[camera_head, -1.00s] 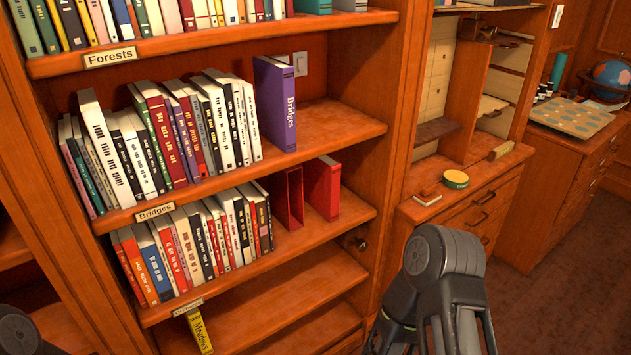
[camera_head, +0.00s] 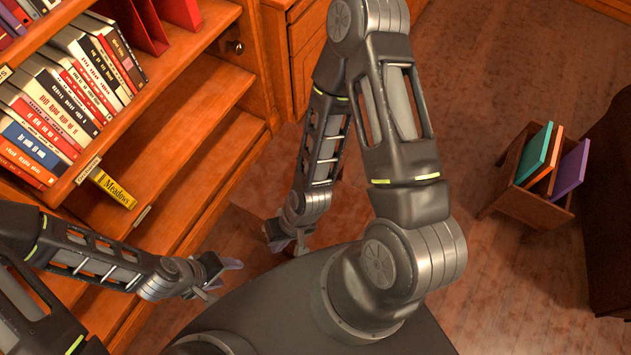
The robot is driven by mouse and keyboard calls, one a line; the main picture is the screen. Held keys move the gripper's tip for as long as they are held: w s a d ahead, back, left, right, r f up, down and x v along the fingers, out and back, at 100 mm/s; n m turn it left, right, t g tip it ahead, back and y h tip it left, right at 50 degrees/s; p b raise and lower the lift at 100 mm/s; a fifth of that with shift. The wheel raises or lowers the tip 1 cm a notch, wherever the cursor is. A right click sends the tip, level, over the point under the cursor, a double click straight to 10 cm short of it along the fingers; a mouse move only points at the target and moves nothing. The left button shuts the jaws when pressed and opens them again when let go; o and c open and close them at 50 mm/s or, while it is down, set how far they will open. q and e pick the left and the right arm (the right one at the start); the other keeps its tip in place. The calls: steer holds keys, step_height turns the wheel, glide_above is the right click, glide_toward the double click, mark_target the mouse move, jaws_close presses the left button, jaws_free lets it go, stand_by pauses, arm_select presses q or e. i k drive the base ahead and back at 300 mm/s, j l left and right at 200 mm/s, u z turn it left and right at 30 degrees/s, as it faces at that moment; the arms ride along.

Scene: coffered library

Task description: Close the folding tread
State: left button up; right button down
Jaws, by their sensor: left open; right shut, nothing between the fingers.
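I cannot clearly make out the folding tread. A reddish-brown patch low beside the bookcase, behind my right gripper, may be part of it, but I cannot tell whether it is folded. My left gripper (camera_head: 216,277) is open and empty, low in front of the bookcase's lower shelves. My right gripper (camera_head: 287,244) is shut and empty, pointing down near the bookcase's lower right corner. My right arm and my base hide much of the floor around it.
The bookcase (camera_head: 190,138) fills the left, with rows of books and a yellow Meadows book (camera_head: 113,188) on a lower shelf. A round dark knob (camera_head: 237,47) is on its right side. A wooden crate (camera_head: 520,212) of books stands at right. Floor between is clear.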

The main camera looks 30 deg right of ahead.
mark_target(350, 208)
steer(key=z, duration=0.85)
